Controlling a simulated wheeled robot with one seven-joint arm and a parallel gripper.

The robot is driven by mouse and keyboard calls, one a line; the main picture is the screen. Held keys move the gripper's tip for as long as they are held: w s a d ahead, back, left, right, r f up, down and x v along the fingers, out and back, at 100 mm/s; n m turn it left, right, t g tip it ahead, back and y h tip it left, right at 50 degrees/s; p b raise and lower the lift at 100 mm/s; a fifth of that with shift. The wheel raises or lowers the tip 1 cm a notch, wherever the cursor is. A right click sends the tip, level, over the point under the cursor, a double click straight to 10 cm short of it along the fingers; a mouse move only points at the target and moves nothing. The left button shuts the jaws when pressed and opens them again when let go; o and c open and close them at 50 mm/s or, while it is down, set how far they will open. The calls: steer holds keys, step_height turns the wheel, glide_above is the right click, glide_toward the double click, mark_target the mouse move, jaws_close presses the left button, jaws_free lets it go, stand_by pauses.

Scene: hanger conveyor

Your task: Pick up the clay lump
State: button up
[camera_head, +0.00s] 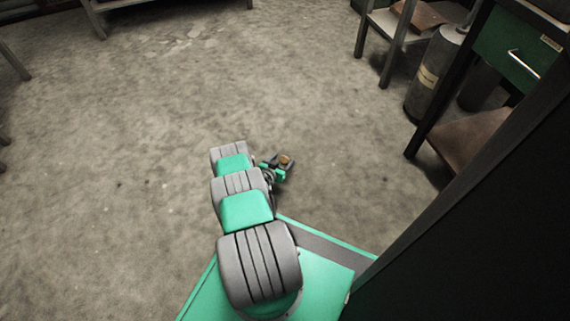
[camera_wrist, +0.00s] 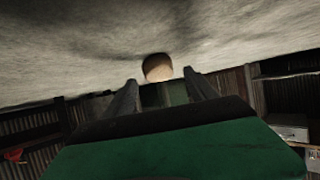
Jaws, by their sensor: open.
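A small orange-brown lump, which looks like the clay lump (camera_head: 285,159), shows at the end of my gripper (camera_head: 280,166) in the head view, low over or on the floor. In the wrist view the lump (camera_wrist: 158,66) is rounded and tan, darker along its top edge. It sits at the tips of the two dark fingers of my gripper (camera_wrist: 160,80), roughly centred between them. The fingers are apart. I cannot tell whether either finger touches the lump. Its lower part is hidden in the wrist view.
Bare, stained floor (camera_head: 110,170) lies open to the left and ahead. At the right stand a grey cylinder (camera_head: 435,75), a dark-framed unit with a green drawer (camera_head: 510,50) and a brown lower shelf (camera_head: 465,145). A bench (camera_head: 125,5) stands at the far edge.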

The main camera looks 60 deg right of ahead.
steer(key=shift+d+f, duration=0.6)
steer(key=shift+d, duration=0.1)
steer(key=shift+d+r, duration=0.1)
steer(key=shift+d, duration=0.15)
jaws_close()
